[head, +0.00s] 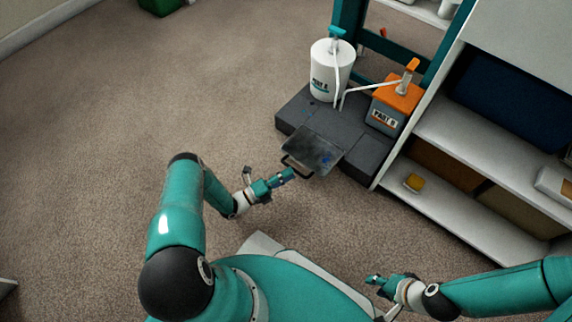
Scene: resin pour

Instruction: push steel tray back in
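The steel tray (311,149) is a flat grey plate with blue marks. It sticks out from the front of a dark grey base block (346,132), and its dark handle (290,166) faces my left arm. My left gripper (291,174) is at the handle's lower end; I cannot tell whether it touches or grips it. My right gripper (371,279) is low on the right, well apart from the tray, with nothing visible in it; its fingers are too small to read.
A white pump container (331,75) and a pump container labelled Part B (391,104) stand on the base block. The carpet (150,110) on the left is clear.

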